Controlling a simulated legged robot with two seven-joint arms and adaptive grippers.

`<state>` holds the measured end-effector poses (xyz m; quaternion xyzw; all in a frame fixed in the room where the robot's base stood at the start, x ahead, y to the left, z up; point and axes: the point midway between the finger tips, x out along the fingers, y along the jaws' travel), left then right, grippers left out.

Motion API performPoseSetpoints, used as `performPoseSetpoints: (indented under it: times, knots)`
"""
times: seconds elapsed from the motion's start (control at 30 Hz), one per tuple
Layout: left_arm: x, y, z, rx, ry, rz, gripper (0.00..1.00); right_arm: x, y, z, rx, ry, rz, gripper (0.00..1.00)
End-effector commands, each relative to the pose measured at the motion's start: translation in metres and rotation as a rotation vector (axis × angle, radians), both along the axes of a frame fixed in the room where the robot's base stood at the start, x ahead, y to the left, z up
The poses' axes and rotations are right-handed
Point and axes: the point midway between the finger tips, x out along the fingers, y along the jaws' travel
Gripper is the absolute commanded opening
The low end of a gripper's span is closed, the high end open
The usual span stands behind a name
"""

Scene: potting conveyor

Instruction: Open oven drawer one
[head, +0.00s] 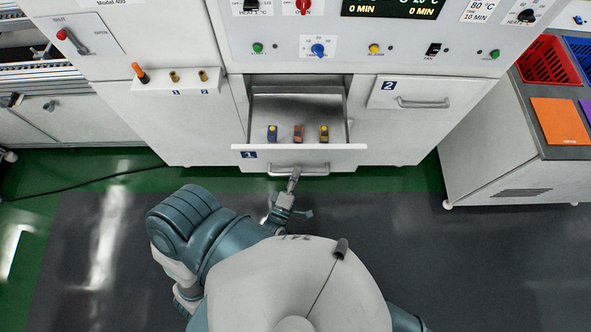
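Oven drawer one (308,155), marked with a blue "1" label, stands pulled out from the white oven front, its inside showing from above. Three small components lie in it: a blue and yellow one (272,133), a reddish one (299,133) and a yellow and dark one (324,133). Its bar handle (318,170) is on the front face. My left gripper (294,179) is at the left part of this handle, its tip meeting or overlapping the bar. Its fingers are too small to tell whether they are closed on it. My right gripper is not in view.
Drawer two (425,93) is shut to the right. Above are the control panel (375,45) and a display (394,8). A grey cabinet (490,150) with a red crate (548,62) and an orange sheet (560,121) stands at right. The floor in front is clear.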

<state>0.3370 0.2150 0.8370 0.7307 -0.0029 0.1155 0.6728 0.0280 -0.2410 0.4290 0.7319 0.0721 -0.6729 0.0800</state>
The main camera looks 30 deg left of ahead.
Motion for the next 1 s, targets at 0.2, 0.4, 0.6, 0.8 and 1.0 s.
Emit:
performPoseSetpoints:
  times: [0.2,0.4,0.6,0.8,1.0]
  knots:
    - [-0.029,-0.005,-0.006,0.000,0.005,-0.001,0.39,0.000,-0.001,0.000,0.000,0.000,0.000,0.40]
    - [-0.074,-0.007,-0.015,-0.002,0.005,-0.001,0.39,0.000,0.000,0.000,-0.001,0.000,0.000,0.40]
    - [-0.107,-0.009,-0.022,-0.005,0.003,0.001,0.39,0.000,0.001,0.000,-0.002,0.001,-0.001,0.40]
    - [-0.118,-0.011,-0.023,-0.003,0.000,0.002,0.39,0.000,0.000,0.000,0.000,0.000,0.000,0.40]
    - [-0.118,-0.012,-0.023,-0.004,0.000,0.002,0.39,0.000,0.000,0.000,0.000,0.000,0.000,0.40]
